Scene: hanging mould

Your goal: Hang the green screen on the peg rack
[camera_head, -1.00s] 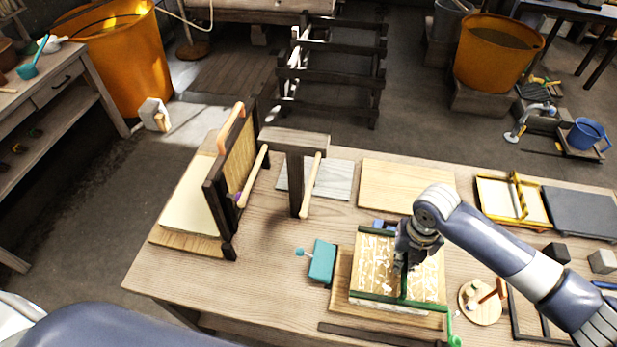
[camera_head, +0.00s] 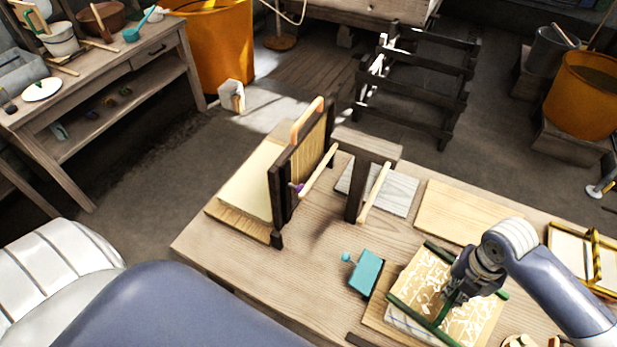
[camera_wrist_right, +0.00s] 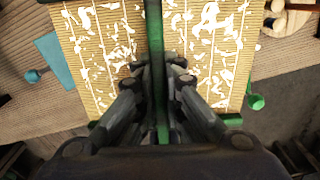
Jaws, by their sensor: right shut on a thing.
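The green screen (camera_head: 470,296) has green bars and a tan mesh speckled with white. My right gripper (camera_head: 455,292) is shut on its green middle bar, which shows between the fingers in the right wrist view (camera_wrist_right: 160,95). The screen is over a wooden board (camera_head: 376,312) at the table's front; whether it touches cannot be told. The peg rack (camera_head: 356,190) is dark wood with a cross beam and two pale pegs (camera_head: 318,170) and (camera_head: 374,192) pointing forward. My left gripper is out of view.
A teal block with a knob (camera_head: 366,272) sits just left of the screen. A grey board (camera_head: 400,194) and a pale wooden board (camera_head: 463,210) lie behind. A cream stack (camera_head: 252,182) lies left of the rack. Bare tabletop (camera_head: 300,275) lies before the rack.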

